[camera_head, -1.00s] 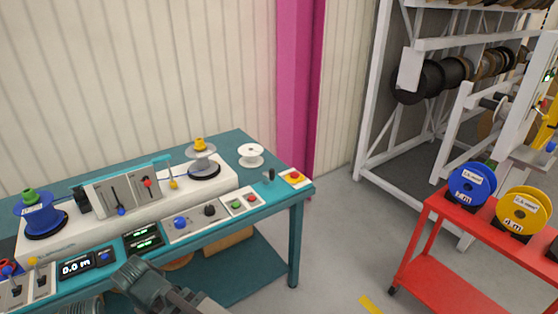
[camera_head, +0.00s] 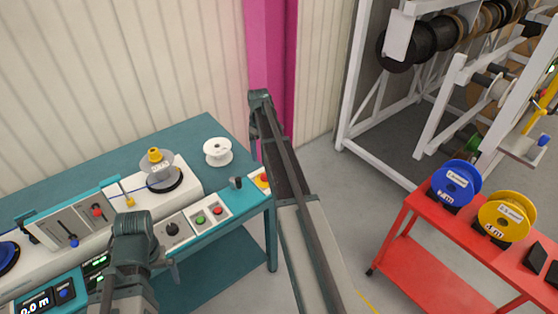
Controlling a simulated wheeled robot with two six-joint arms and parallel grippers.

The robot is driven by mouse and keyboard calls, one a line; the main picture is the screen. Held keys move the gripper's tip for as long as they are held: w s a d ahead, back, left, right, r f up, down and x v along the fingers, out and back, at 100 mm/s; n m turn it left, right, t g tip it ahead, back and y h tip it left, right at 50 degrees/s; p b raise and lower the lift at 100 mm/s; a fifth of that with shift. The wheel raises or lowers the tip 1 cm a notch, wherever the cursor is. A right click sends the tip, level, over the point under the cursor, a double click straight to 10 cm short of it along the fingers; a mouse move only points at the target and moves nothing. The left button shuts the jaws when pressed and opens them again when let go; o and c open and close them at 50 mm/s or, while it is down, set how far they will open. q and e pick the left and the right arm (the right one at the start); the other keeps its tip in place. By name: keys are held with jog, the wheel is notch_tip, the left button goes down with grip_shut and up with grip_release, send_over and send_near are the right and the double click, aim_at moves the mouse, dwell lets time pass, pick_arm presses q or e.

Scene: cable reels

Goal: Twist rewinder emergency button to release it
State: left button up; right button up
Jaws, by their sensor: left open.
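My left gripper (camera_head: 132,236) is at the lower left over the bench's front edge, left of and well apart from the button. It is open and I see nothing held in it. Its fingertips are hard to make out. My right gripper is not visible.
A panel with a black knob (camera_head: 172,229), a green button (camera_head: 200,219) and a red button (camera_head: 217,211) lies along the bench front. A white spool (camera_head: 217,151) stands behind. A red cart (camera_head: 410,225) with blue and yellow reels stands at the right.

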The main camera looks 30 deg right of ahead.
aim_at(265, 175)
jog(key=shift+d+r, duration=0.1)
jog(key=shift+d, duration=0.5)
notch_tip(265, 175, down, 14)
jog(key=b, duration=1.4)
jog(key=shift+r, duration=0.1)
